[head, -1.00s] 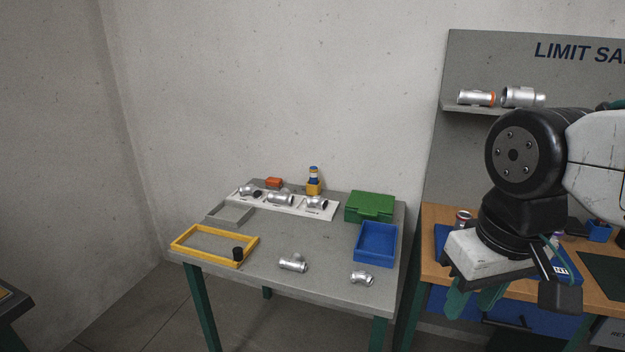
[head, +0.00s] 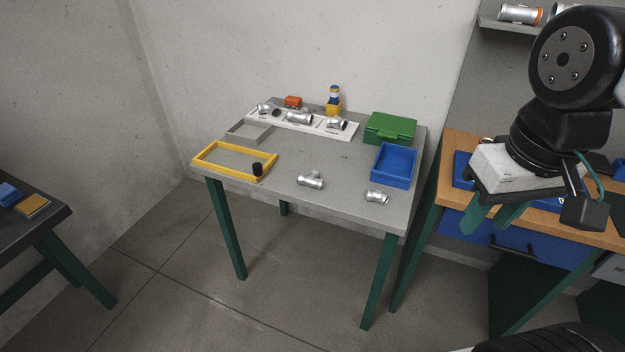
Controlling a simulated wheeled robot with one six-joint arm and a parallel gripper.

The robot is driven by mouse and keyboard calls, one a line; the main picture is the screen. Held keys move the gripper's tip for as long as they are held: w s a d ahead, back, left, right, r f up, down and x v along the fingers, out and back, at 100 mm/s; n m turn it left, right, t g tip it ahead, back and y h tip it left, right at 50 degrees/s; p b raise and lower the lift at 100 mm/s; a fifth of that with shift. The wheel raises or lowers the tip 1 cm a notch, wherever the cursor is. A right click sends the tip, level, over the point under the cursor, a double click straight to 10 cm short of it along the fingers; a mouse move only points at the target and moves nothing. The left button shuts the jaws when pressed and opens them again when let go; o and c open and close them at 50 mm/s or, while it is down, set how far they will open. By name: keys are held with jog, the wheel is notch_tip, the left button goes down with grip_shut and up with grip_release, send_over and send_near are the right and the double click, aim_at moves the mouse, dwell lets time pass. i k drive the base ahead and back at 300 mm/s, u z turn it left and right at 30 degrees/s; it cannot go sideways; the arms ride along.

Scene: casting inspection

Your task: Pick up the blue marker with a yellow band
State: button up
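The grey table (head: 232,176) holds a white tray (head: 350,137) of metal castings, a yellow frame (head: 222,173), a black cylinder (head: 257,169), a green box (head: 390,128), a blue bin (head: 394,165) and loose castings. A wooden bench (head: 452,160) stands right. Floor in front is clear.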

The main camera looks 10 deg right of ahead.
aim_at(334, 89)
jog(key=u, duration=0.35)
jog(key=k, duration=0.4)
jog(key=u, duration=1.15)
jog(key=i, duration=0.9)
jog(key=z, duration=1.1)
jog(key=i, duration=0.7)
jog(key=z, duration=0.8)
